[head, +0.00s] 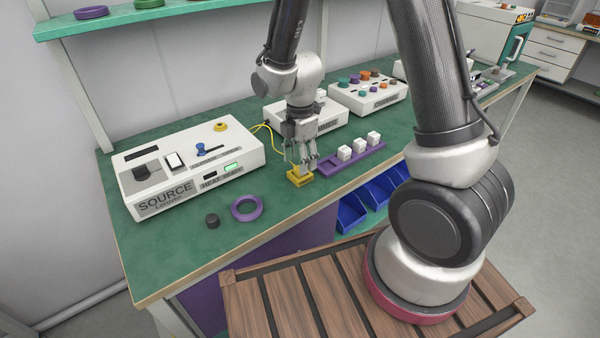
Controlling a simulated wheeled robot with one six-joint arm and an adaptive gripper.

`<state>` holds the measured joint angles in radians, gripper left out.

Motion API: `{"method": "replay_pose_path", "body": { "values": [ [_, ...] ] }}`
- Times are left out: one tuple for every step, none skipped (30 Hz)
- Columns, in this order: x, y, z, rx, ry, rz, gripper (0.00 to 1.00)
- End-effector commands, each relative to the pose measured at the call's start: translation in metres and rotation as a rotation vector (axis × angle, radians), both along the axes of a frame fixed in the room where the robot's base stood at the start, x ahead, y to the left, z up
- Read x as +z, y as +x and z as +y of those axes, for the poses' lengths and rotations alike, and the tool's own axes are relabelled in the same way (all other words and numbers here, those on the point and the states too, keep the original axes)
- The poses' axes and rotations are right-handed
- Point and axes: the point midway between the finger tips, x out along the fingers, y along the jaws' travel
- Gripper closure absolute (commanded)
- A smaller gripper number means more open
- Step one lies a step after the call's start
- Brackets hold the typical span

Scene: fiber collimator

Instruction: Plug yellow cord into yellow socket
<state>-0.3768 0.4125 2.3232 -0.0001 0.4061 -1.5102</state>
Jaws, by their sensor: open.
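My gripper (304,164) points down over a yellow block (299,177) on the green bench. Its fingers are open, with the tips just above or at the block; I cannot tell whether they touch it. A thin yellow cord (270,130) runs from behind the white SOURCE box (190,165) toward my gripper. Its near end is hidden by the fingers, so I cannot tell whether it meets the block. A round yellow fitting (220,126) sits on top of the SOURCE box. I cannot tell which yellow part is the socket.
A purple rack (330,167) with white cubes (359,145) lies right of my gripper. A purple ring (247,208) and a dark knob (212,221) lie in front of the SOURCE box. White boxes stand behind. The bench's front left is clear.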

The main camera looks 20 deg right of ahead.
Motion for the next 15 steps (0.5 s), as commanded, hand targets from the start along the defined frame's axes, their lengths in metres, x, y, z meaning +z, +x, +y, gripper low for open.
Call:
{"method": "replay_pose_path", "body": {
  "values": [
    [-0.009,0.000,-0.001,0.000,-0.001,0.004,0.48],
    [-0.013,0.000,-0.001,0.000,-0.001,0.004,0.48],
    [-0.017,0.000,0.000,0.000,-0.001,0.002,0.48],
    [-0.020,0.000,0.000,0.000,-0.001,0.002,0.48],
    [-0.022,0.000,0.000,0.000,-0.001,0.002,0.48],
    [-0.024,0.000,0.000,0.000,0.000,0.001,0.48],
    [-0.025,0.000,0.000,0.000,0.000,0.000,0.48],
    [-0.025,0.000,0.000,0.000,0.000,0.000,0.48],
    [-0.025,0.000,0.000,0.000,0.000,-0.001,0.48],
    [-0.025,0.000,0.000,0.000,0.000,-0.001,0.48],
    [-0.025,0.000,0.000,0.000,0.000,-0.001,0.48],
    [-0.025,0.000,0.000,0.000,0.000,-0.001,0.48],
    [-0.025,0.000,0.000,0.000,0.000,-0.001,0.48],
    [-0.025,0.000,0.000,0.000,0.000,-0.001,0.48],
    [-0.025,0.000,0.000,0.000,0.000,-0.001,0.48]
  ]
}}
